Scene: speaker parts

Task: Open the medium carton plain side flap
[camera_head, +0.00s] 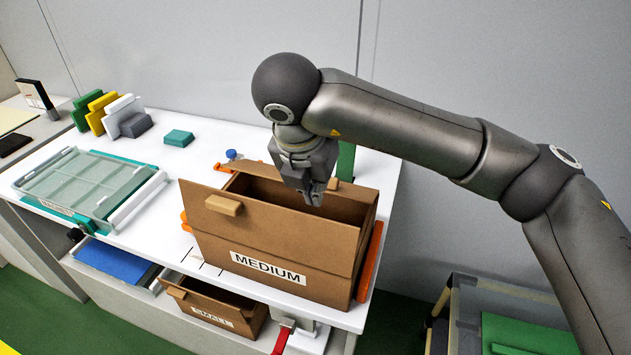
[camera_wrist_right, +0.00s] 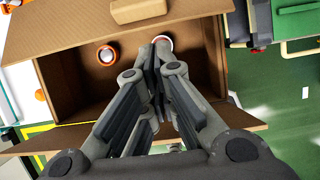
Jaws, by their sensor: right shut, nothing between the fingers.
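The medium carton (camera_head: 318,284) is a brown box labelled MEDIUM on the white bench; its top is at least partly open. Its front flap (camera_head: 270,225), with a tan block handle (camera_head: 223,205), stands up. In the right wrist view, a flap with a tan block (camera_wrist_right: 140,10) lies along the top edge, and a plain brown flap (camera_wrist_right: 235,127) runs along the bottom, partly hidden by the gripper. My right gripper (camera_head: 314,196) points down over the opening, shut and empty. Its fingertips (camera_wrist_right: 158,48) show above the carton interior. My left gripper is out of view.
Inside the carton are two round pale parts, one (camera_wrist_right: 106,54) with a coppery rim. Orange holders (camera_head: 371,262) flank the carton. A small open carton (camera_head: 215,305) sits below in front. A teal clear-lidded tray (camera_head: 85,185) stands left.

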